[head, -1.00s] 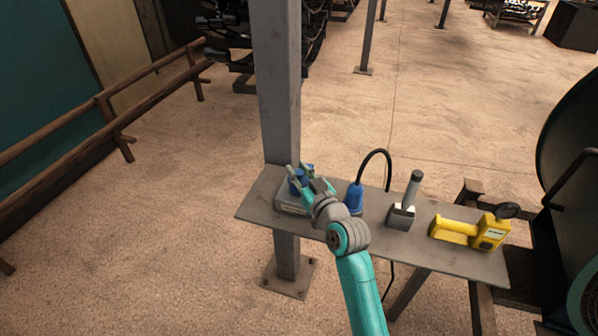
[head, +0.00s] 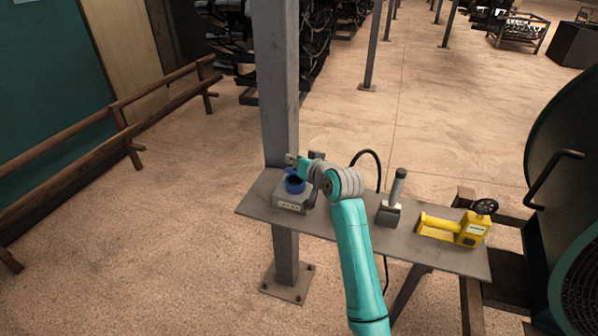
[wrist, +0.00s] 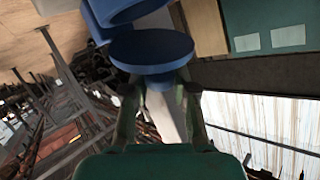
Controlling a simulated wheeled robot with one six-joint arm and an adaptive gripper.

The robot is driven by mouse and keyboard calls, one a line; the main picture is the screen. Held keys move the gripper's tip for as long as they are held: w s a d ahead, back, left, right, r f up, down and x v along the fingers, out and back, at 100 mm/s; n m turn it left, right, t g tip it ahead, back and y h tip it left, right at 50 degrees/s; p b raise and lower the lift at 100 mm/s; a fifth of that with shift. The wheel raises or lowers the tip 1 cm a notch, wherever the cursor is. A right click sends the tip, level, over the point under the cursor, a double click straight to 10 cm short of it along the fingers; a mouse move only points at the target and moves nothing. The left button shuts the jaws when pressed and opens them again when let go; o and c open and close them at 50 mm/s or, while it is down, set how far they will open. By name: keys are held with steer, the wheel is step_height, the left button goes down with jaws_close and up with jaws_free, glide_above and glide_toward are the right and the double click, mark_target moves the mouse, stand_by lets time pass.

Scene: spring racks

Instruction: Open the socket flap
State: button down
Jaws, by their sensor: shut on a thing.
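The socket is a grey box (head: 290,206) with a round blue socket body (head: 291,187) on top, at the left end of the shelf. In the wrist view its blue rim (wrist: 125,10) shows at the top edge. The flap, a round blue disc (wrist: 152,48), stands at an angle to the rim, with a gap between them at the right. My gripper (head: 300,164) is just above the socket in the head view. Its fingers (wrist: 160,92) are shut on the flap, and their contact is partly hidden under the disc.
The grey shelf (head: 255,205) is fixed by a steel post (head: 276,100) close behind the socket. A black cable (head: 372,154) loops behind my arm. A grey-handled tool (head: 390,208) and a yellow tool (head: 455,229) stand to the right.

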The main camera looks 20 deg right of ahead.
steer(key=m+g, duration=0.1)
steer(key=w+d+r+g, duration=0.1)
steer(key=shift+w+d+m+g+y, duration=0.15)
steer(key=shift+w+m+g+y, duration=0.15)
steer(key=shift+m+y, duration=0.1)
steer(key=g, duration=0.1)
steer(key=w+d+m+g+y, duration=0.1)
steer(key=shift+w+m+g, duration=0.25)
steer(key=shift+m+g, duration=0.05)
steer(key=shift+w+d+f+m+g+y, duration=0.15)
steer(key=shift+w+d+m+g+y, duration=0.4)
steer(key=shift+w+m+g+y, duration=0.45)
steer(key=shift+w+d+f+m+g+y, duration=0.25)
steer(key=shift+f+g+y, duration=0.1)
steer(key=shift+g, duration=0.3)
steer(key=shift+w+d+f+m+g+y, duration=0.15)
steer(key=shift+f+m+g+y, duration=0.15)
steer(key=shift+g, duration=0.35)
steer(key=c, duration=0.9)
jaws_free()
